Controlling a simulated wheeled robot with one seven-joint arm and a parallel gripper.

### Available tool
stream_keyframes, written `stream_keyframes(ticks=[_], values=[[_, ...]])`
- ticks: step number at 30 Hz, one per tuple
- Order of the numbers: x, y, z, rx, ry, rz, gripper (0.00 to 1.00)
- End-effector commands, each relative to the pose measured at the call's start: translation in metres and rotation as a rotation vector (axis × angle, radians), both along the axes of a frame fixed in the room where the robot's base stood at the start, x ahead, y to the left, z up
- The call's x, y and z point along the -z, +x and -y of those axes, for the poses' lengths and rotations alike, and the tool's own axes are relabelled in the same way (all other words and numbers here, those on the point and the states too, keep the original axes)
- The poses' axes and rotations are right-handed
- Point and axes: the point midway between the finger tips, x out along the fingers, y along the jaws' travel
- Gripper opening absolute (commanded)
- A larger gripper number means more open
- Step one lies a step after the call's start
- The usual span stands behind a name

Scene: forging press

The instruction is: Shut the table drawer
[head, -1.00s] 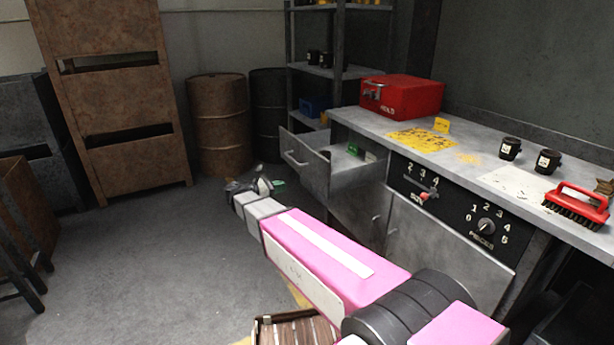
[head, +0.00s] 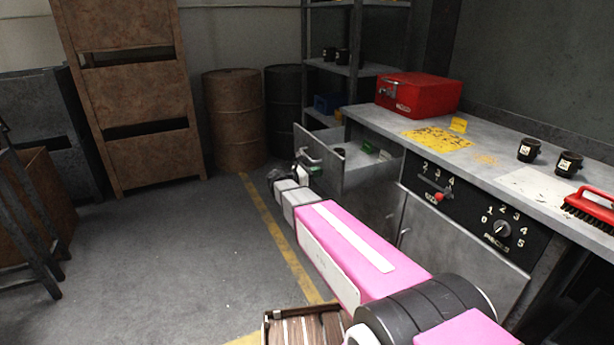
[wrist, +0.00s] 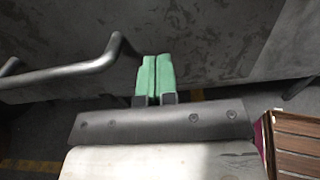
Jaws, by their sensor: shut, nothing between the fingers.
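The table drawer (head: 372,172) is a grey metal drawer pulled out from the left end of the metal table (head: 365,112). Some small things, one of them green, lie inside it. Its bar handle (wrist: 70,72) shows on the drawer front in the wrist view, left of my fingers. My gripper (wrist: 155,75) has green fingertips pressed together with nothing between them. They point at the grey drawer front, to the right of the handle; I cannot tell whether they touch it. In the head view my wrist is in front of the drawer, and the fingertips are mostly hidden.
A red box (head: 418,95), black cups (head: 529,150) and a red brush (head: 592,205) stand on the table. Rusty and dark barrels (head: 235,120) and a brown cabinet (head: 130,85) stand behind. A slatted wooden crate (head: 300,328) is low in front. Floor at left is open.

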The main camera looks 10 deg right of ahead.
Motion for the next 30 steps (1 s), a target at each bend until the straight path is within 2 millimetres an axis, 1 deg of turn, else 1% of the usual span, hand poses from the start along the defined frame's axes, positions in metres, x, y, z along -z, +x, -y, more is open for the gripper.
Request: stream_keyframes(ticks=[3, 6, 18, 22, 26, 29, 30], values=[[0.000, 0.003, 0.010, 0.001, 0.000, 0.000, 0.00], [0.000, 0.005, 0.014, 0.000, 0.000, 0.000, 0.00], [0.000, 0.005, 0.015, 0.000, 0.000, 0.000, 0.00], [0.000, 0.007, 0.020, 0.001, 0.000, 0.000, 0.00], [0.000, 0.011, 0.035, 0.003, 0.000, 0.000, 0.00], [0.000, 0.017, 0.053, 0.003, 0.000, 0.000, 0.00], [0.000, 0.020, 0.062, 0.004, 0.000, 0.000, 0.00]])
